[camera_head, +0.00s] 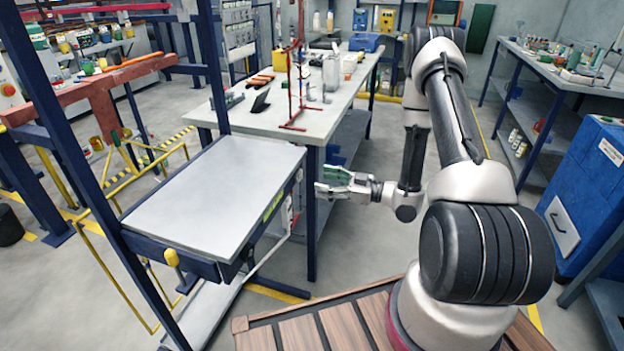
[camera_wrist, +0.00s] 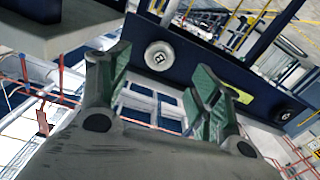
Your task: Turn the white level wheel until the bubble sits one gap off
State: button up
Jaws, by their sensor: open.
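The white wheel (camera_wrist: 158,56) is a round disc with a dark square centre on the dark blue side rail of the grey-topped bench (camera_head: 215,190). My gripper (camera_head: 328,183) is open and empty, to the right of that rail in the head view. In the wrist view its green-padded fingers stand apart (camera_wrist: 162,66), with the wheel between their tips in the picture. Whether they touch it I cannot tell. A yellow-green strip (camera_wrist: 240,94) sits on the rail right of the wheel, partly behind the right finger; it also shows in the head view (camera_head: 272,206). No bubble can be made out.
A black round knob (camera_wrist: 284,116) sits farther along the rail. A long worktable (camera_head: 240,119) with a red stand (camera_head: 300,90) is behind my gripper. A blue cabinet (camera_head: 585,190) stands at the right. Blue posts and yellow rails flank the bench.

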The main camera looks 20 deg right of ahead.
aim_at(301, 176)
jog(key=shift+x, duration=3.2)
jog(key=c, duration=1)
